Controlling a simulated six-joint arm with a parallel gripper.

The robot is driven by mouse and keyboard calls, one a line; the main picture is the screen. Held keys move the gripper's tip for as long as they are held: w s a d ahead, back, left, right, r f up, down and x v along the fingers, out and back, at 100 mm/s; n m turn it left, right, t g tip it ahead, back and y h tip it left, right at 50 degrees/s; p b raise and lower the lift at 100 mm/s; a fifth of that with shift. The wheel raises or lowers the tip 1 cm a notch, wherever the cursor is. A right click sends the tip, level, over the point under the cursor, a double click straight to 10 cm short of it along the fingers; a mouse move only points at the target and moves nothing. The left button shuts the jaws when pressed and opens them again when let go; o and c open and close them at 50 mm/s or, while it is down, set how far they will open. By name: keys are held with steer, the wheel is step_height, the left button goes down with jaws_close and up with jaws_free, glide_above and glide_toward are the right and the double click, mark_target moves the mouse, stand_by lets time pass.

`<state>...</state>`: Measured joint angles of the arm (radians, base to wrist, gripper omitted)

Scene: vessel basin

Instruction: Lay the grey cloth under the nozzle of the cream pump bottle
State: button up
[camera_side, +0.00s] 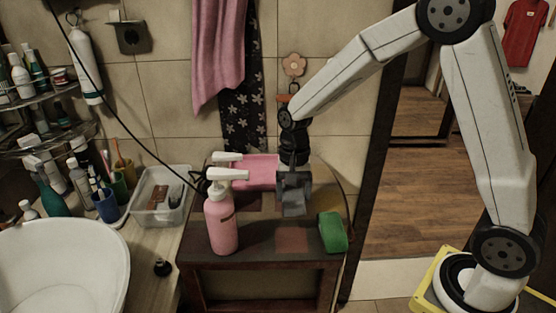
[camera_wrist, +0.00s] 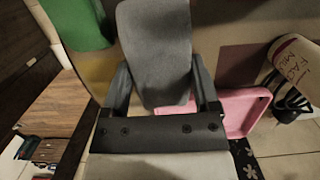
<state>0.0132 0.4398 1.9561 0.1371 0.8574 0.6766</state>
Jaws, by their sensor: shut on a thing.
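The grey cloth (camera_side: 293,207) hangs from my gripper (camera_side: 294,180) above the small dark table. In the wrist view the cloth (camera_wrist: 155,55) sits between the two jaws of my gripper (camera_wrist: 160,100), which are shut on it. The cream pump bottle (camera_wrist: 298,66), with dark lettering, shows at the right of the wrist view, apart from the cloth. In the side view only a white pump head (camera_side: 227,157), apparently its own, shows behind the pink pump bottle (camera_side: 221,225); its body is hidden. My gripper is right of both bottles.
A pink tray (camera_side: 257,163) lies at the back of the table (camera_side: 265,252), behind my gripper. A green sponge (camera_side: 332,232) is at the right edge. A reddish square (camera_side: 292,240) lies in front of the cloth. A clear bin (camera_side: 160,200) and white basin (camera_side: 62,270) are left.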

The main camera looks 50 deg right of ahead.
steer(key=shift+w+f, duration=0.5)
steer(key=shift+f, duration=0.05)
steer(key=shift+w+f, duration=0.25)
steer(key=shift+f, duration=1.6)
steer(key=shift+f, duration=0.15)
steer(key=o, duration=1.1)
steer(key=shift+c, duration=0.2)
steer(key=r, duration=0.8)
steer(key=w+d+r, duration=0.1)
steer(key=r, duration=0.3)
steer(key=shift+w+d+r, duration=0.1)
steer(key=shift+r, duration=0.05)
